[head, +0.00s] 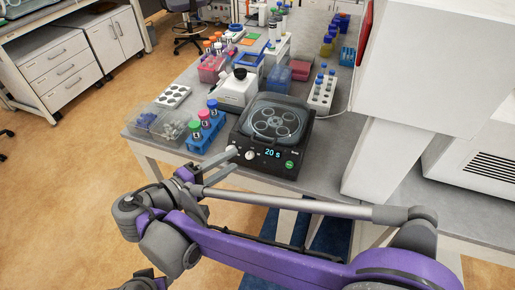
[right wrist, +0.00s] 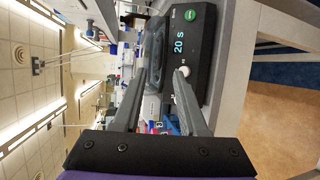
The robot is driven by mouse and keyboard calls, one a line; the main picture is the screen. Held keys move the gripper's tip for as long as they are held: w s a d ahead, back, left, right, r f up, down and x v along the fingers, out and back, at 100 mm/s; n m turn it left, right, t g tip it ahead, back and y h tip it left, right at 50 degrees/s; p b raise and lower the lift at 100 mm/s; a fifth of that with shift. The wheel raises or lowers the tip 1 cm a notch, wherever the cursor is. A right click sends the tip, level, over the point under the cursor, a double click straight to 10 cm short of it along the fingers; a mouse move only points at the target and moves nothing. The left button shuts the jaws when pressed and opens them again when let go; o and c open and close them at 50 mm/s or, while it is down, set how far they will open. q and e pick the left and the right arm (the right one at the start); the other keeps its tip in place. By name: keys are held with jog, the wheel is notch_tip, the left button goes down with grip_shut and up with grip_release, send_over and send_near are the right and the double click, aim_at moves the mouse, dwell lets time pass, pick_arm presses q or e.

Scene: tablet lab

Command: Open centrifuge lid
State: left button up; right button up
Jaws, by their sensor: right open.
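The centrifuge (head: 289,160) is a black box at the front edge of the bench, with a lit "20 s" display and a green button. Its see-through lid (head: 275,121) looks shut, with the round rotor visible beneath. My right gripper (head: 236,158) is open and empty at the centrifuge's front left corner, by the knobs. In the right wrist view, the centrifuge front (right wrist: 190,50) lies beyond the open fingers (right wrist: 162,84), with a white knob (right wrist: 182,72) near one fingertip. I cannot tell whether they touch. My left gripper is not in view.
A blue rack of capped tubes (head: 205,131) stands just left of the centrifuge. A white device (head: 237,89) stands behind it, and a white tube rack (head: 321,94) is at the back right. A large white cabinet (head: 440,60) bounds the right side. The bench's front edge is close.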

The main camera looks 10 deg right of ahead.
jog(key=x, duration=1)
jog(key=shift+d+f, duration=0.1)
jog(key=shift+d, duration=0.05)
grip_shut()
dwell(1.0)
